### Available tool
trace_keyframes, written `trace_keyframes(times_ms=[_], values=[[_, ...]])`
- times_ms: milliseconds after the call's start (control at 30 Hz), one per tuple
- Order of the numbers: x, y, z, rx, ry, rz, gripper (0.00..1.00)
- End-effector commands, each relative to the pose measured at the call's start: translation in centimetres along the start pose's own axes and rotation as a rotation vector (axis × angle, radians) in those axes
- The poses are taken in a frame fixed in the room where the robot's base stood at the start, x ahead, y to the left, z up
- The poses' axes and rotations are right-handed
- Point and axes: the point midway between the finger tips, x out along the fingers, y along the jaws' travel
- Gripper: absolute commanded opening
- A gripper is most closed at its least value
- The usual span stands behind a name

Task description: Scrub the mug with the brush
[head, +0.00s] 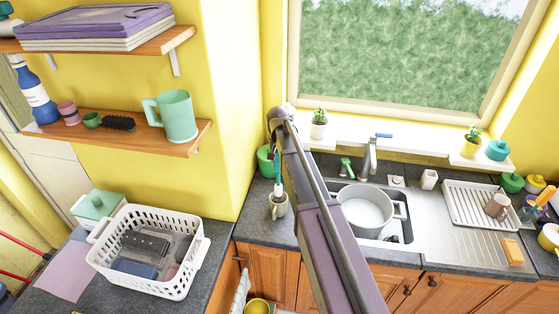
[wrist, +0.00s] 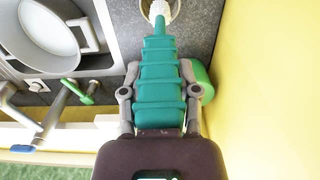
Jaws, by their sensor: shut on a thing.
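A beige mug (head: 279,208) stands on the dark counter left of the sink. In the wrist view only part of its rim (wrist: 177,10) shows at the top edge. The brush (head: 279,175) has a ribbed teal handle (wrist: 160,75) and a white head (wrist: 159,8). My gripper (wrist: 160,103) is shut on the handle, with one finger on each side. The brush points down and its head is at the mug's opening, seemingly inside. How deep it reaches, and whether it touches the wall, I cannot tell. My arm hides part of the gripper in the head view.
A sink with a large pot (head: 366,212) lies right of the mug, with a faucet (head: 371,155) behind it. A green pot (head: 265,160) stands close behind the brush by the yellow wall. A white basket (head: 185,283) sits on the left counter. A drying rack (head: 472,208) is at right.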

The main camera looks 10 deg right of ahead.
Motion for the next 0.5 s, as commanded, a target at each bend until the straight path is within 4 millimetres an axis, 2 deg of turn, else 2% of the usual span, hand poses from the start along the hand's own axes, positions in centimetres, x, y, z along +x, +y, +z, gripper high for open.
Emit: trace_keyframes(times_ms=[500], values=[[3.2, 0.1, 0.0, 0.001, 0.0, 0.0, 0.0]])
